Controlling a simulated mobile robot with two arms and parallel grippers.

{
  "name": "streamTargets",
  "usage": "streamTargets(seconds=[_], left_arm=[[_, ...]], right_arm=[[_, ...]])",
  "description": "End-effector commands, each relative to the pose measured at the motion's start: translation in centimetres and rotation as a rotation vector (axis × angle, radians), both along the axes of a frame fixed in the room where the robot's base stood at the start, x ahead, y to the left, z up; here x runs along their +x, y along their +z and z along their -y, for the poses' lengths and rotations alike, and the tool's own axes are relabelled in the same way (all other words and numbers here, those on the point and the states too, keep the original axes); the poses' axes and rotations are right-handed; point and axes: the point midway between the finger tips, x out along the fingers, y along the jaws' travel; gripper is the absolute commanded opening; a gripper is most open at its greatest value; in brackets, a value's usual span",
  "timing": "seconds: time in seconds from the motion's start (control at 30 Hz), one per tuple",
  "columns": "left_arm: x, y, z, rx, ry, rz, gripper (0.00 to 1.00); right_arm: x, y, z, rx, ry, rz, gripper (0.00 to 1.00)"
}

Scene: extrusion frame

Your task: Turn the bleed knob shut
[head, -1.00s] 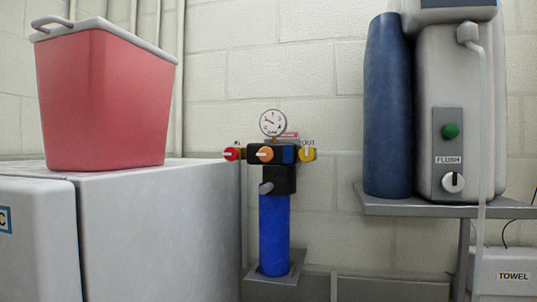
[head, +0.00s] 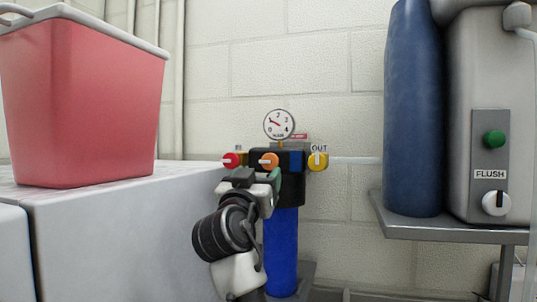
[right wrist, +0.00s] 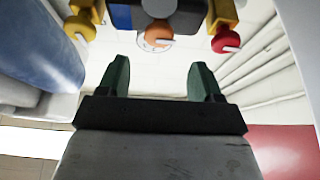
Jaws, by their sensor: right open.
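The filter unit carries an orange knob (head: 268,160) on the front of its black head, which I take as the bleed knob; no bleed label is readable. The knob has a pale pointer bar, and it also shows in the right wrist view (right wrist: 156,36), between and beyond the fingertips. My right gripper (head: 257,180) is open and empty, just below and in front of the knob, apart from it. Its two green-grey fingers show in the right wrist view (right wrist: 159,78). My left gripper is in neither view.
A red knob (head: 232,160) at IN and a yellow knob (head: 318,162) at OUT flank the orange one closely. A gauge (head: 279,125) stands above. A grey cabinet (head: 130,235) with a red bin (head: 80,100) is left; a shelf (head: 440,230) with a blue cylinder (head: 412,110) is right.

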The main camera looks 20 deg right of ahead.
Motion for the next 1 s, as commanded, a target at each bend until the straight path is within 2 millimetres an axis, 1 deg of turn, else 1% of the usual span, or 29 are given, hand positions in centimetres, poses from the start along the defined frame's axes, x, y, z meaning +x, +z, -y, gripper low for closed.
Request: streamTargets(seconds=[0.03,0.2,0.3,0.5,0.77,0.8,0.87,1.0], left_arm=[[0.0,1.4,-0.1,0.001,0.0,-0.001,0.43],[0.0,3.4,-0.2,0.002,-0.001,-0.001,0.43],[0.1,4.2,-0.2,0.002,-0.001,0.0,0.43],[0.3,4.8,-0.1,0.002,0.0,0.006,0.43],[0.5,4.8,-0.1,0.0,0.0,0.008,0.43],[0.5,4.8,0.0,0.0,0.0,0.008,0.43],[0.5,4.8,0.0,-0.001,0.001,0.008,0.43],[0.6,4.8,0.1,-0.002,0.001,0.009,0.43]], right_arm=[[0.9,1.1,0.7,-0.001,-0.004,-0.003,0.66],[3.3,2.3,2.3,-0.001,-0.003,-0.003,0.66],[4.4,2.7,3.1,-0.001,-0.003,-0.003,0.66],[5.5,2.8,3.8,0.002,-0.001,-0.002,0.66],[5.5,2.7,3.8,0.002,0.0,-0.001,0.66],[5.5,2.7,3.8,0.002,0.0,-0.001,0.62],[5.5,2.7,3.8,0.002,0.0,-0.001,0.53],[5.5,2.7,3.8,0.002,0.0,-0.001,0.32]])
